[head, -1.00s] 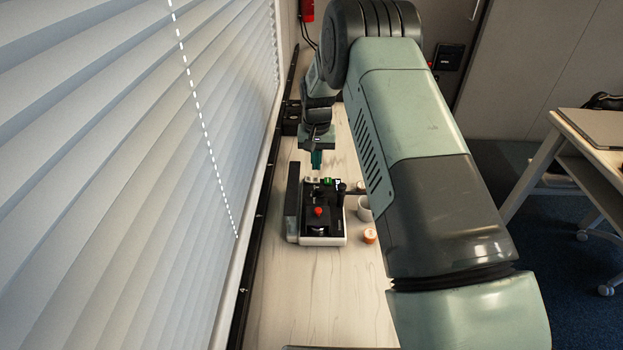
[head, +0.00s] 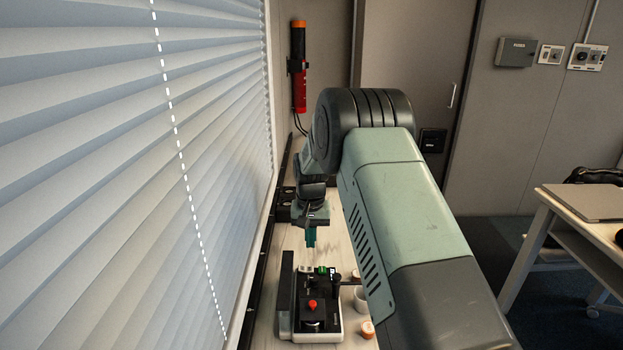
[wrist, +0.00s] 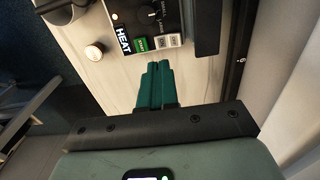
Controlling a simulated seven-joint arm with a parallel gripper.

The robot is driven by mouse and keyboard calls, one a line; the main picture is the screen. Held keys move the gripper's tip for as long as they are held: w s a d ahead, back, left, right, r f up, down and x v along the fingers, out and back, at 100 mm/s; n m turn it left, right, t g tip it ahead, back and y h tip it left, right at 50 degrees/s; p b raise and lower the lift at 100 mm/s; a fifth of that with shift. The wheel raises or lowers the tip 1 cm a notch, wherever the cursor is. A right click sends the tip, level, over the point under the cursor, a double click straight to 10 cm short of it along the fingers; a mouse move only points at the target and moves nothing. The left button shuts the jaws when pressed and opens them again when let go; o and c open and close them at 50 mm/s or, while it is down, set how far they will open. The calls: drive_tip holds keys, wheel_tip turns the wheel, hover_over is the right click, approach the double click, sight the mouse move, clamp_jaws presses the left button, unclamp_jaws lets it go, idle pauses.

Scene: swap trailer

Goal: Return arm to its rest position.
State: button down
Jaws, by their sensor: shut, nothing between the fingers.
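My gripper (head: 310,237) is shut and empty, with its green fingers pointing down above the wooden worktop (head: 331,240). In the wrist view its fingertips (wrist: 158,68) lie together in front of the control box's near edge. The dark control box (head: 313,325) stands on the worktop, nearer the head camera than the gripper. It has a red knob on top and a green switch. The wrist view shows its "HEAT" label (wrist: 123,40) and a green label. The fingers appear apart from the box.
White blinds (head: 120,180) line the left side. A desk (head: 560,215) stands at the right. A red cylinder (head: 299,70) hangs on the back wall.

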drive_tip(key=s+d+r+t, duration=0.1)
drive_tip(key=s+d+r, duration=0.1)
drive_tip(key=s+r, duration=0.5)
drive_tip(key=s+d+r+t, duration=0.1)
drive_tip(key=s+d+r, duration=0.15)
drive_tip(key=r, duration=0.85)
drive_tip(key=s+d+r+t, duration=0.15)
drive_tip(key=s+r, duration=0.25)
drive_tip(key=r, duration=0.5)
drive_tip(key=s+d+r+t, duration=0.1)
drive_tip(key=s+d+r, duration=0.1)
drive_tip(key=s, duration=1)
drive_tip(key=s+d+r+t, duration=0.1)
drive_tip(key=s+d, duration=0.3)
drive_tip(key=s, duration=0.9)
drive_tip(key=shift+s+r, duration=0.3)
drive_tip(key=shift+r, duration=0.05)
